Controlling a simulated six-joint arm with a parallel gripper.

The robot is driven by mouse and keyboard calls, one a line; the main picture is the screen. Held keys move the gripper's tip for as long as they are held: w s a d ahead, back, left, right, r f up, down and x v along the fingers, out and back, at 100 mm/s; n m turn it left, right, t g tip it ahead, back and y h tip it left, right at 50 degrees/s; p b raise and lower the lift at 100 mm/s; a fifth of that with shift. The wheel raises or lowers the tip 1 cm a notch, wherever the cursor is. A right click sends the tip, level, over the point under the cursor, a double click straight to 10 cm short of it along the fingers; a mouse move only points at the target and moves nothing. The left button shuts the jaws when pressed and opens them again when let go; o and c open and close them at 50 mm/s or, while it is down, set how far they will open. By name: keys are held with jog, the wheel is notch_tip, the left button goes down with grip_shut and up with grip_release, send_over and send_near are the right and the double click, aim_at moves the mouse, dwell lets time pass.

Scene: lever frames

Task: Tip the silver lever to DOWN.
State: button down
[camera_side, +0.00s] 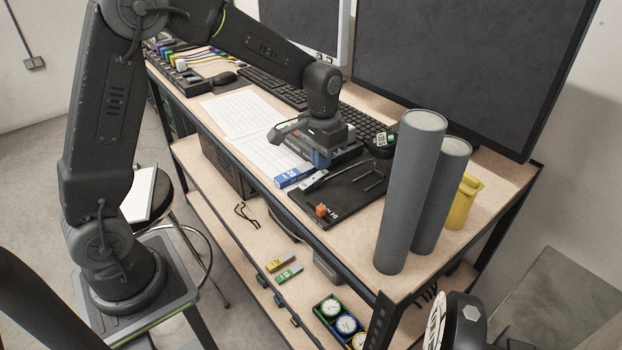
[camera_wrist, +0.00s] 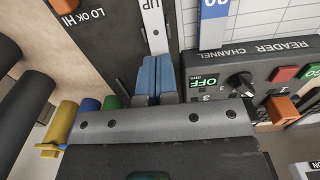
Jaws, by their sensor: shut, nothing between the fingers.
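A narrow silver strip marked UP (camera_wrist: 153,32) runs from the top of the wrist view down to my fingertips. It also shows in the side view (camera_side: 313,181), at the left edge of a black board (camera_side: 336,198). I cannot tell how much of it is the lever itself; its lower part is hidden behind my fingers. No DOWN mark shows. My gripper (camera_wrist: 155,78) is shut and empty, its two blue fingertips together at the strip's near end. In the side view the gripper (camera_side: 320,158) points down above the bench; whether it touches the strip is unclear.
A blue box (camera_side: 293,176) lies beside the strip. An orange knob (camera_side: 322,210) is on the board. Tall grey cylinders (camera_side: 410,190) stand to the right.

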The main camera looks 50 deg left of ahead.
aim_at(321, 173)
jog(key=shift+f, duration=1.15)
dwell(0.4)
jog(key=shift+r, duration=3.55)
jog(key=s+d+r+t, duration=0.1)
jog(key=s+r+t, duration=0.1)
jog(key=s, duration=0.9)
jog(key=s+d+r+t, duration=0.2)
jog(key=s+r, duration=0.3)
jog(key=s, duration=0.6)
jog(key=shift+d+r+t, duration=0.2)
jog(key=shift+t, duration=0.6)
